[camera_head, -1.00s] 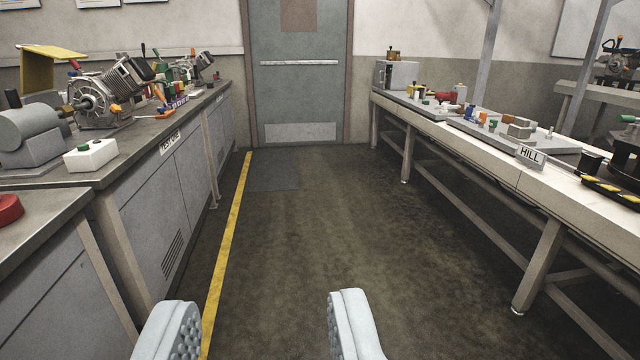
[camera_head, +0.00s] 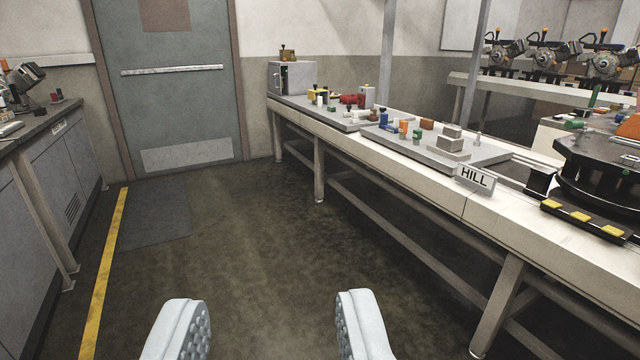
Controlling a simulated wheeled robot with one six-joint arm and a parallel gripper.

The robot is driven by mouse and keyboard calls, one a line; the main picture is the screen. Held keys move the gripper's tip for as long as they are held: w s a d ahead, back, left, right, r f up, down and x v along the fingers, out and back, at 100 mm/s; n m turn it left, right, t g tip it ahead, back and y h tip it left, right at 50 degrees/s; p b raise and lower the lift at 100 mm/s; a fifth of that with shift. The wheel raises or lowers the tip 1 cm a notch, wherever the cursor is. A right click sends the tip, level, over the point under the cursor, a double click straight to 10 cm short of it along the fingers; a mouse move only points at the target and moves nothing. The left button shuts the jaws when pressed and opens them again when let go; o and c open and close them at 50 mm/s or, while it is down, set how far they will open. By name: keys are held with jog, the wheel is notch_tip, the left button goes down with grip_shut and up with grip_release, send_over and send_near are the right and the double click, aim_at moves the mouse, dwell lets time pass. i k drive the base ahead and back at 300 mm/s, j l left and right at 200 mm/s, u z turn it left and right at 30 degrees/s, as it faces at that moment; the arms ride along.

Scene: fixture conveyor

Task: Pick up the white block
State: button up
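My gripper (camera_head: 271,308) is open and empty, its two pale padded fingers apart above the dark floor at the bottom of the view. It is far from the objects on the conveyor bench. On the near grey plate (camera_head: 490,155) stands a stepped light grey block (camera_head: 449,142). I cannot tell which of these, if any, is the white block.
The long white bench (camera_head: 500,200) with a HILL sign (camera_head: 474,178) runs along the right. A dark round table (camera_head: 605,160) stands at the far right. A grey cabinet (camera_head: 50,190) is at left. The floor (camera_head: 265,230) between is clear up to the door (camera_head: 180,80).

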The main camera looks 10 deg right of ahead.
aim_at(355, 119)
jog(key=i+z, duration=0.35)
jog(key=i, duration=1.6)
jog(key=i+j+z, duration=0.2)
jog(key=i+j, duration=0.3)
jog(key=i, duration=0.35)
jog(key=i+j+z, duration=0.2)
jog(key=i+j, duration=0.45)
jog(key=i, duration=0.15)
